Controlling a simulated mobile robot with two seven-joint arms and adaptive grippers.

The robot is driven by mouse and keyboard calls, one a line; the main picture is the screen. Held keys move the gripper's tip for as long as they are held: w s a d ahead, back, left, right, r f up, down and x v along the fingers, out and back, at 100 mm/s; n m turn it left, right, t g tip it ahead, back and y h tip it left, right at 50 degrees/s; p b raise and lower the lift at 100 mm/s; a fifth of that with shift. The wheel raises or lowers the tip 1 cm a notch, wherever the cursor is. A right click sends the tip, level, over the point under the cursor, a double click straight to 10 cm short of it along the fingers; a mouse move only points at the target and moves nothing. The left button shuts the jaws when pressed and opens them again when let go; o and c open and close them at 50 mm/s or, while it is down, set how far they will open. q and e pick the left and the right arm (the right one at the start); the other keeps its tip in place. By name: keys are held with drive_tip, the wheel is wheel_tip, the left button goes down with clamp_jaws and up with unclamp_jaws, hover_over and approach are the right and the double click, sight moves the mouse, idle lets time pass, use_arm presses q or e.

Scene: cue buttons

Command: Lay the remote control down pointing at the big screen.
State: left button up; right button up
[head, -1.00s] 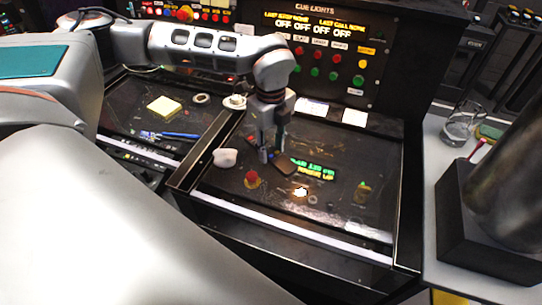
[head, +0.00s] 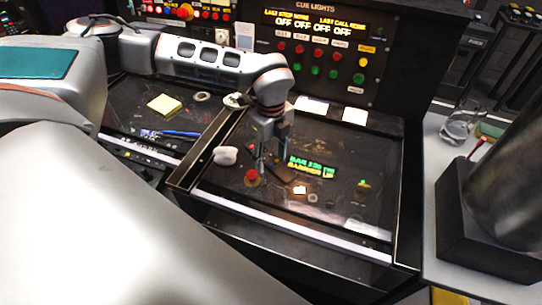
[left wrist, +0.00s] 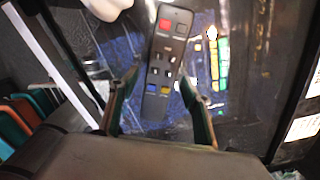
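The remote control (left wrist: 166,62) is black, with red, grey, blue and yellow buttons. It lies face up on the dark desk panel, its red button end away from my gripper in the left wrist view. In the head view the remote (head: 284,174) is small and dark. My left gripper (left wrist: 158,88) is open, one finger on each side of the remote's near part; I see no contact. In the head view the left gripper (head: 273,158) is just above the desk. A lit text display (head: 311,168) lies right of the remote. Which display is the big screen is unclear. My right gripper is not in view.
A cue-lights panel (head: 318,50) with a text display and several buttons stands behind. A glass (head: 463,124) stands on the right-hand table.

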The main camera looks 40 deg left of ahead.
sight(271, 160)
use_arm(q)
drive_tip(key=shift+r, duration=0.1)
wheel_tip(271, 160, up, 12)
drive_tip(key=b, duration=0.1)
idle(0.4)
idle(0.5)
